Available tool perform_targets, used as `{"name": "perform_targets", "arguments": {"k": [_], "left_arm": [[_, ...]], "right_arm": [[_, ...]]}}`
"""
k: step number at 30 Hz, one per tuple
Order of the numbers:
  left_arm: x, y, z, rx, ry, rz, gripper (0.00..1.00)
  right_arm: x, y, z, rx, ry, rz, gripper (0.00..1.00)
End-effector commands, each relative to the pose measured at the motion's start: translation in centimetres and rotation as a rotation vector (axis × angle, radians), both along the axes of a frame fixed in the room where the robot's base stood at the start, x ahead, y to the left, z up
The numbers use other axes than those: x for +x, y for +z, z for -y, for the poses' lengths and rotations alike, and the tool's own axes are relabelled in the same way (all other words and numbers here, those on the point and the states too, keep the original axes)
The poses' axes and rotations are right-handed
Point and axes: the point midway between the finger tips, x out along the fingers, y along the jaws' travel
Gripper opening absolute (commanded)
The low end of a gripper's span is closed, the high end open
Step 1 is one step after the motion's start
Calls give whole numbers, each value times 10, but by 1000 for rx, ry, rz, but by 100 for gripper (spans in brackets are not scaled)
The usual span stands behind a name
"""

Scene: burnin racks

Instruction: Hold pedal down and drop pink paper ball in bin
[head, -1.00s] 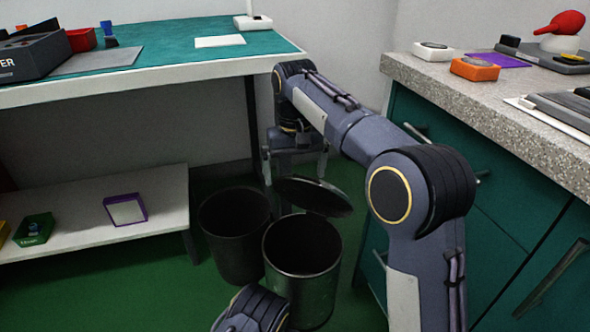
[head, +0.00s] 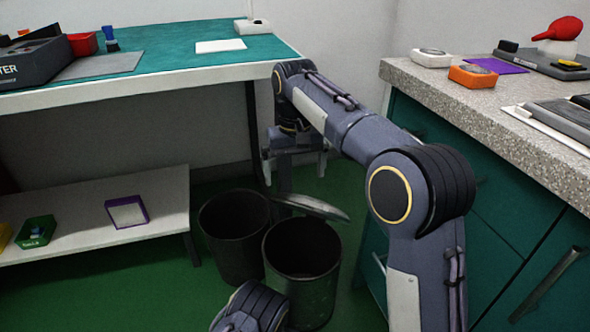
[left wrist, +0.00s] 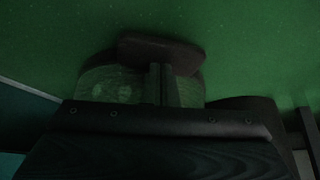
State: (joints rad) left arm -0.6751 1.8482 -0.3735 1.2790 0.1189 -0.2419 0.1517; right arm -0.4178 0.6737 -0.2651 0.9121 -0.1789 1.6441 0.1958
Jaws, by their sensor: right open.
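The pedal bin (head: 318,292) stands on the green floor with its mouth uncovered. Its lid (head: 318,207) is tilted up behind the rim and looks nearly edge-on. My right gripper (head: 294,168) is open above and behind the lid, with nothing visible between its fingers. My left arm enters at the bottom of the head view, and its gripper is hidden there. In the left wrist view, the left gripper (left wrist: 160,75) has its fingers close together, against or just over a dark rounded pedal (left wrist: 160,50); contact is unclear. I see no pink paper ball.
A second dark bin (head: 230,250) stands close to the left of the pedal bin. A low white shelf (head: 80,225) and a green-topped table (head: 150,60) are at left. A speckled counter (head: 480,110) over teal drawers bounds the right.

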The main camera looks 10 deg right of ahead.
Motion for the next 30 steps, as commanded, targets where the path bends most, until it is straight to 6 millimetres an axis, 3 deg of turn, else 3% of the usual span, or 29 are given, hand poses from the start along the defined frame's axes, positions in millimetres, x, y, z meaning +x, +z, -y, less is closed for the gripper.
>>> {"name": "perform_targets", "arguments": {"k": [21,30], "left_arm": [[1,46,1,-3,0,2,0],[1,49,1,-2,0,1,0]], "right_arm": [[0,28,0,0,0,0,100],[0,29,0,0,0,0,100]]}}
